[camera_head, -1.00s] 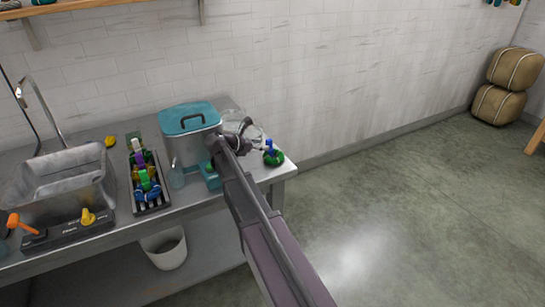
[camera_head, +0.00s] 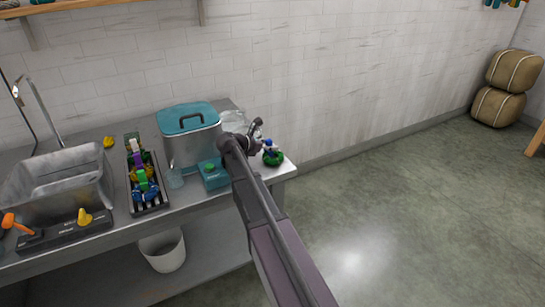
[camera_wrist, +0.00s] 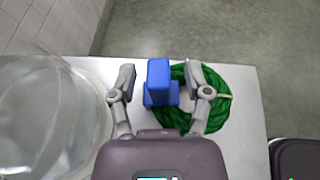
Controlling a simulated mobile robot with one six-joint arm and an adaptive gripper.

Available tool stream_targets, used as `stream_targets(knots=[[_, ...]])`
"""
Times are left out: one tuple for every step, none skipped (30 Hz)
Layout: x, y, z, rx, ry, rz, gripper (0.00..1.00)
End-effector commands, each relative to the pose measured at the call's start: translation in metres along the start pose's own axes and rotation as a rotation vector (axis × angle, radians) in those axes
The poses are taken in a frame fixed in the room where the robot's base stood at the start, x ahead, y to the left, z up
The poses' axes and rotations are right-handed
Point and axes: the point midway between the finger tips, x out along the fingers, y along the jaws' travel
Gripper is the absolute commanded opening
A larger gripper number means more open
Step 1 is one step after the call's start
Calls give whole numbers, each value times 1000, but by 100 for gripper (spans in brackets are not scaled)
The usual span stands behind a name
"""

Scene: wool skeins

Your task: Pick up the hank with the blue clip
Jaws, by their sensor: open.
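A green hank (camera_head: 273,158) lies at the right end of the metal counter, with a blue clip (camera_head: 270,143) on its left side. In the wrist view the hank (camera_wrist: 222,112) is a coiled ring and the blue clip (camera_wrist: 159,82) stands up from its left edge. My gripper (camera_wrist: 160,80) is open and empty. Its fingers appear on either side of the clip, the right one overlapping the hank in the picture. In the head view my gripper (camera_head: 259,130) is above and just left of the hank. Whether the fingers touch the clip cannot be told.
A clear glass vessel (camera_wrist: 45,115) stands close left of my gripper. A steel pot with a teal lid (camera_head: 190,120) and a teal box with a green top (camera_head: 213,176) stand further left. A dark tray (camera_head: 135,182) holds several coloured items. The counter's right edge is near the hank.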

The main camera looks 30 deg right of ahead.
Motion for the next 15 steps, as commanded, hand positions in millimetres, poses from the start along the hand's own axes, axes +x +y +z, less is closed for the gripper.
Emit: stream_targets(knots=[[-1,0,0,0,0,1,63],[-1,0,0,0,0,1,57],[-1,0,0,0,0,1,45],[-1,0,0,0,0,1,36],[-1,0,0,0,0,1,27],[-1,0,0,0,0,1,15],[-1,0,0,0,0,1,6],[-1,0,0,0,0,1,0],[-1,0,0,0,0,1,0],[-1,0,0,0,0,1,0],[-1,0,0,0,0,1,0],[-1,0,0,0,0,1,0],[-1,0,0,0,0,1,0],[-1,0,0,0,0,1,0],[-1,0,0,0,0,1,0]])
